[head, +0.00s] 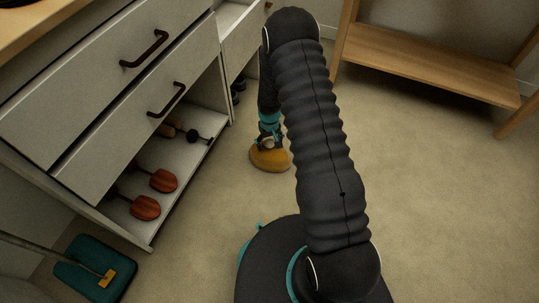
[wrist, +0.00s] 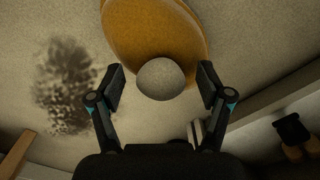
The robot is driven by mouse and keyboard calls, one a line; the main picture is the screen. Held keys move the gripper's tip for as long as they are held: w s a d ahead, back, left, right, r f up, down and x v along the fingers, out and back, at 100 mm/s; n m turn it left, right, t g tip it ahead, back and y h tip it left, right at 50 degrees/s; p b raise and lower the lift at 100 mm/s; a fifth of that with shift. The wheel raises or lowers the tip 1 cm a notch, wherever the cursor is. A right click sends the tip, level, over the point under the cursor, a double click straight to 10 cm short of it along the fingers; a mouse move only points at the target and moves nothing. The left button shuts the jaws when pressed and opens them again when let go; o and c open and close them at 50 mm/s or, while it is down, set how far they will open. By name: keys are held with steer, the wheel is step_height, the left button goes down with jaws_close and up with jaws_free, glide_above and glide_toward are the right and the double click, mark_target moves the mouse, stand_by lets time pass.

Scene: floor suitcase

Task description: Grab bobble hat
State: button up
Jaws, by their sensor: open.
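The bobble hat (head: 270,160) is mustard-orange and lies on the floor beside the white cabinet in the head view. In the wrist view, its orange body (wrist: 150,32) fills the top middle, and its round grey bobble (wrist: 160,79) sits between my fingertips. My gripper (wrist: 163,82) is open, with one finger on each side of the bobble and a small gap showing on both sides. In the head view, my gripper (head: 268,136) points down over the hat and hides part of it.
A white cabinet (head: 110,75) with dark handles stands at the left. Its low open shelf holds reddish-brown objects (head: 163,181). A teal flat item (head: 90,268) lies at the lower left. A wooden table (head: 430,65) stands at the back right. The floor at right is clear.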

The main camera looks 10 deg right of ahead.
jaws_close()
steer(key=shift+r, duration=0.15)
